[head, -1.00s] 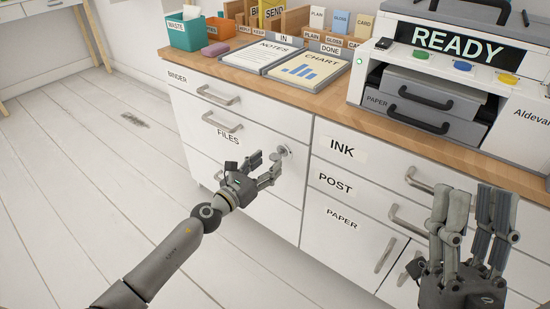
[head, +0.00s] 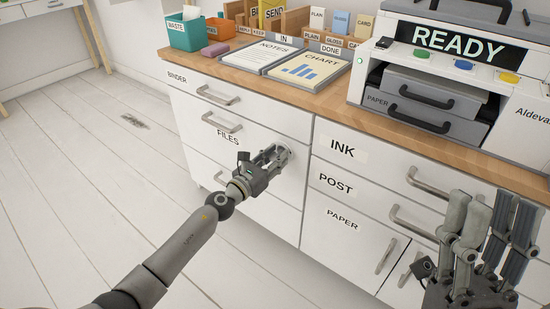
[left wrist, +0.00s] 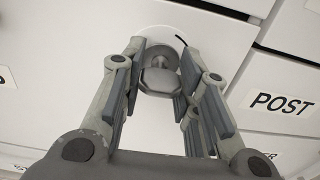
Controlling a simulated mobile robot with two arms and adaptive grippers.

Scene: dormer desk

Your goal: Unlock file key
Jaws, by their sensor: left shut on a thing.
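The drawer labelled FILES (head: 245,142) is closed, in the left stack of the white cabinet. A grey key (left wrist: 160,80) with a rounded bow sits in the round lock (left wrist: 158,36) on that drawer's front, in the left wrist view. My left gripper (head: 274,157) is at the lock, shut on the key with one finger on each side of its bow. In the head view the fingers hide most of the key. My right gripper (head: 492,208) is open and empty, with its fingers up, in front of the right-hand drawers.
Drawers labelled INK (head: 341,150), POST and PAPER with bar handles are to the right. A printer (head: 440,85) reading READY, trays, sorters and a teal waste bin (head: 185,34) stand on the wooden top.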

